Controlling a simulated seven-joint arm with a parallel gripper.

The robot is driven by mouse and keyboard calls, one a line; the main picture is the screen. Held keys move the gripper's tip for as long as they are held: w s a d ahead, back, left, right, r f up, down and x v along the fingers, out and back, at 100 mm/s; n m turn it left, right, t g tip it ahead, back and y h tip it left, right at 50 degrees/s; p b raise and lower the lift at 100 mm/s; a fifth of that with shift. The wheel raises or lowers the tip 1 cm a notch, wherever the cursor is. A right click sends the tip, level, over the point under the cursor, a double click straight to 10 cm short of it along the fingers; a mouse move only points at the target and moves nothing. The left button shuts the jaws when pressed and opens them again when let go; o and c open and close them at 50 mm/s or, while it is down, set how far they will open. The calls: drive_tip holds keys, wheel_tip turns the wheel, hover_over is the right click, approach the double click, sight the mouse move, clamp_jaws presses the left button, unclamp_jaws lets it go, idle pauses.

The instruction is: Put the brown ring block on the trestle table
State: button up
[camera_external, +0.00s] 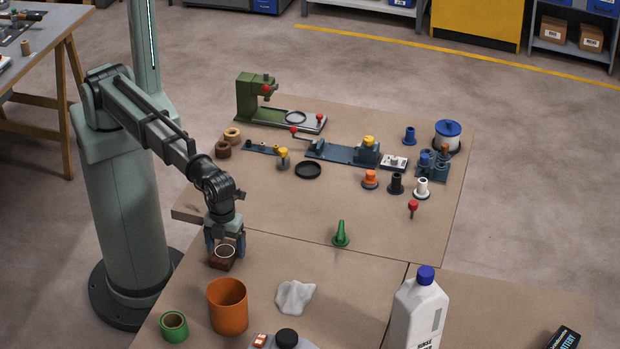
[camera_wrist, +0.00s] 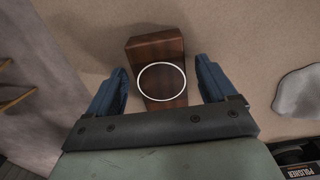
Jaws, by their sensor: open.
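The brown ring block (camera_external: 222,262) is a dark wooden block with a white ring on it, standing on the near brown worktop. In the wrist view the block (camera_wrist: 155,48) sits between the two blue fingers, with the white ring facing the camera. My gripper (camera_external: 225,250) points down over the block, fingers on either side. It is open; the wrist view (camera_wrist: 161,82) shows gaps between the block and both fingers. The trestle table (camera_external: 52,40) stands apart at the upper left, with wooden legs and a few small items on its top.
An orange cup (camera_external: 228,308), a green ring (camera_external: 174,326) and a white cloth (camera_external: 295,297) lie near the block. A white bottle (camera_external: 418,315) stands at the right. Fixtures and small parts crowd the farther worktop. My column stands between the block and the trestle table.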

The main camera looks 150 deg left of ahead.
sight(226, 248)
drive_tip(key=shift+r, duration=0.1)
wheel_tip(226, 248, up, 12)
idle(0.8)
